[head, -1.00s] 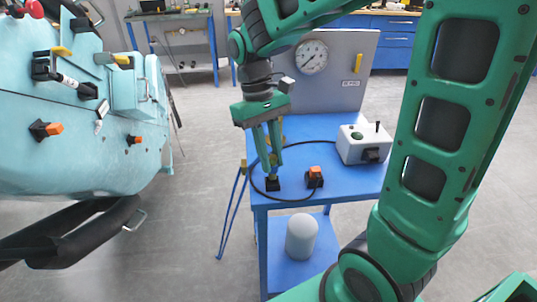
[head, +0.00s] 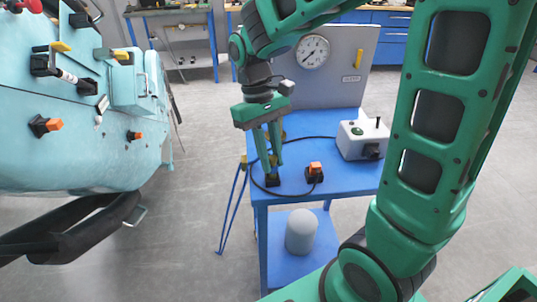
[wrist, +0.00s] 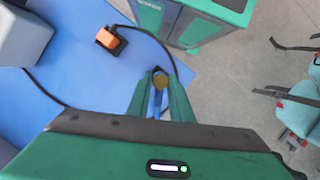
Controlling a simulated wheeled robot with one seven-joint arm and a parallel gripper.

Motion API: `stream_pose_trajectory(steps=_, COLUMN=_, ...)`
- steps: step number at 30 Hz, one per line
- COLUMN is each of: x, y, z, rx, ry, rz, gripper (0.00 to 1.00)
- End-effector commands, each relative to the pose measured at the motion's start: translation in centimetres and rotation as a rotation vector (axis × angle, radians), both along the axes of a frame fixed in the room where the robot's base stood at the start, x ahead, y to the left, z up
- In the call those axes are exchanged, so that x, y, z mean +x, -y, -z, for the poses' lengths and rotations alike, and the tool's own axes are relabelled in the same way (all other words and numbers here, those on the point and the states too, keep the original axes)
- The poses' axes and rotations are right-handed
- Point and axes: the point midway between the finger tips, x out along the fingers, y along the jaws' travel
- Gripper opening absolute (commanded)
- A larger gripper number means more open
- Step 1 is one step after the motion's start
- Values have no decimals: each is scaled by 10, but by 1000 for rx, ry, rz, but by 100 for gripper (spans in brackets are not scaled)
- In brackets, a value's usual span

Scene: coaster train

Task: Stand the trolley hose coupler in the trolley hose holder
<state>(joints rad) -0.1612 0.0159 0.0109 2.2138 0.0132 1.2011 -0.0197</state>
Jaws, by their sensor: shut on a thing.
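My gripper (head: 273,172) points down over the front left part of the blue trolley top. Its fingers are shut on a small brass-coloured piece, which I take to be the trolley hose coupler (wrist: 160,80). The fingers hide most of it. A small dark block, likely the trolley hose holder (head: 273,183), sits directly under the fingertips at the front edge. I cannot tell whether the coupler is inside it or just above it. A black hose (head: 254,178) loops across the trolley top around the gripper.
An orange-and-black fitting (head: 315,171) stands right of the gripper on the trolley top (head: 345,180). A white control box (head: 361,139) is behind it, before a grey panel with a gauge (head: 313,51). A light-blue machine (head: 80,130) fills the left.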

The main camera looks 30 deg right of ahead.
Motion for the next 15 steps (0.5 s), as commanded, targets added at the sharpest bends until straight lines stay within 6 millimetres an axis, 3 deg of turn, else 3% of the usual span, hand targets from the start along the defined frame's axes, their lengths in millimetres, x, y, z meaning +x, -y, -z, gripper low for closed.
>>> stream_pose_trajectory(steps=15, x=0, y=0, z=8, rx=0, ry=-1, rz=0, gripper=0)
